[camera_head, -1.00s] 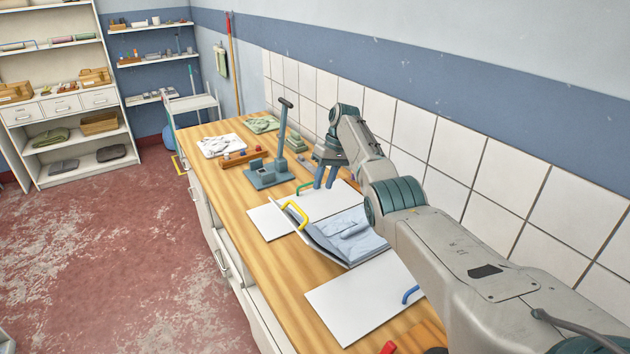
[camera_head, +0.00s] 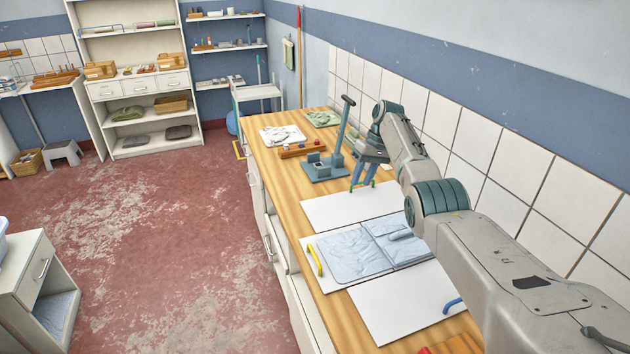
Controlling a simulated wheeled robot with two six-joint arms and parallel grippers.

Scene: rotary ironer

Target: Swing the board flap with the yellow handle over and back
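The board flap with the yellow handle (camera_head: 315,260) lies flat on the wooden worktop, at the left side of the middle board. Pale blue folded cloth (camera_head: 355,252) lies spread across the flap and the board's middle. My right gripper (camera_head: 362,186) is beyond the flap, pointing down near the green handle (camera_head: 371,183) of the far white board (camera_head: 335,212). Its two blue fingers look apart with nothing visible between them. Whether they touch the green handle I cannot tell. My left gripper is out of view.
A white board (camera_head: 395,310) with a blue handle (camera_head: 453,305) lies on the near side. A grey-blue stand with a lever (camera_head: 325,167) and a wooden block (camera_head: 301,150) stand farther back. A tiled wall rises on the right. The floor at left is open.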

